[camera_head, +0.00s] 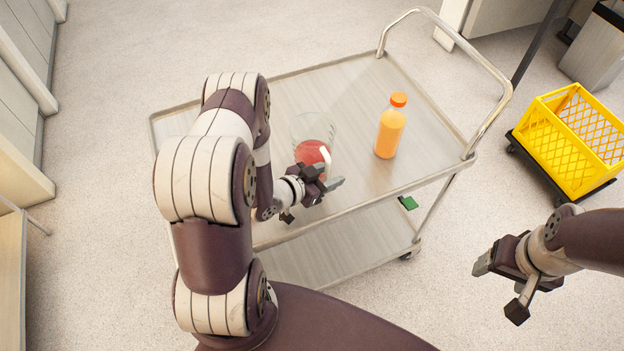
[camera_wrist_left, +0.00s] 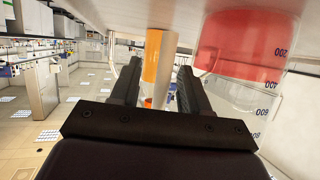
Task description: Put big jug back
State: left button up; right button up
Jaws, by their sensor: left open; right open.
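The big jug is a clear beaker-like jug (camera_head: 312,128) with red liquid and a pale handle (camera_head: 326,158). It stands upright on the cart's top shelf. My left gripper (camera_head: 324,180) is open at the jug's near side, by the handle. In the left wrist view, which looks upside down, the jug (camera_wrist_left: 243,48) with its volume marks is right of the fingers. My right gripper (camera_head: 499,286) is open and empty, over the floor right of the cart.
An orange juice bottle (camera_head: 390,128) stands on the metal cart (camera_head: 350,85), right of the jug. The cart has a raised rim and a push handle (camera_head: 480,60). A yellow crate (camera_head: 562,150) is on the floor at right. The back of the top shelf is free.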

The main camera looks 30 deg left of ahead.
pick_arm(q)
jog(key=v, duration=1)
jog(key=shift+s+b, duration=0.2)
jog(key=shift+b, duration=0.1)
